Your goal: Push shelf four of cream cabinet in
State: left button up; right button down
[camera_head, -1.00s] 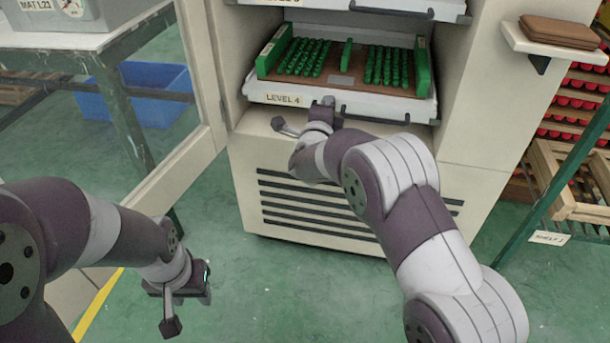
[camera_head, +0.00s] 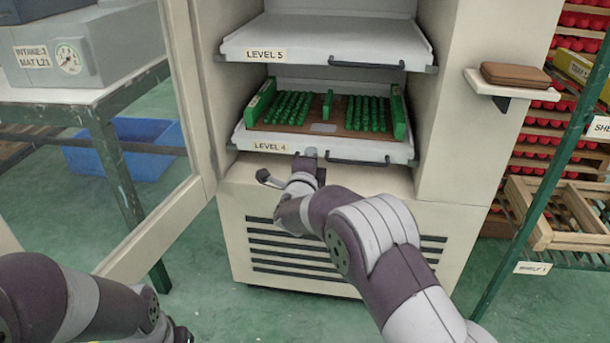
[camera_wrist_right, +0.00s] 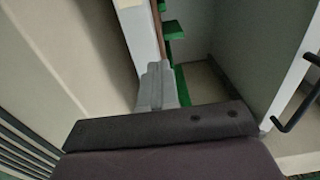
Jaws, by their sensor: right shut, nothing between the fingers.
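The cream cabinet (camera_head: 445,120) stands open ahead. Its shelf four (camera_head: 350,152), labelled LEVEL 4, has a dark handle bar on the right of its front. It carries a brown board with rows of green pieces between green end walls. The shelf's front lies near the cabinet opening; I cannot tell whether it is fully in. My right gripper (camera_head: 306,155) is shut and empty at the middle of the shelf's front edge, left of the handle. In the right wrist view its fingers (camera_wrist_right: 157,86) reach the pale shelf front; exact contact is unclear. My left gripper is mostly cut off at the bottom left.
Shelf five (camera_head: 340,40), labelled LEVEL 5, is empty above. The open cabinet door (camera_head: 185,90) stands at the left, beside a table with a grey box (camera_head: 95,50). A side ledge (camera_head: 480,82) holds a brown case. A rack stands at the right.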

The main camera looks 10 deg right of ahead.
jog(key=p+v, duration=0.4)
jog(key=v, duration=0.6)
jog(key=s+a+f+n+g+y+p, duration=0.1)
jog(key=s+a+f+n+g+y, duration=0.45)
jog(key=f+n, duration=0.55)
jog(key=s+d+r+n+g+p, duration=0.2)
jog(key=s+d+n+g, duration=0.2)
jog(key=s, duration=0.4)
jog(key=s+d+r+n+g+p, duration=0.25)
jog(key=s+d+n, duration=0.2)
jog(key=s, duration=0.45)
jog(key=s+d+r+n+g+p, duration=0.25)
jog(key=s+d+g, duration=0.25)
jog(key=s, duration=0.3)
pick_arm(q)
notch_tip(320, 180, up, 50)
jog(key=p, duration=3.8)
jog(key=shift+s+r+p, duration=0.2)
jog(key=shift+s+p, duration=0.05)
jog(key=shift+p, duration=0.05)
pick_arm(e)
notch_tip(320, 180, up, 41)
jog(key=d+t, duration=0.1)
jog(key=d, duration=0.1)
jog(key=shift+s+d+f+m, duration=0.2)
jog(key=shift+d+m, duration=0.1)
jog(key=shift+d, duration=0.1)
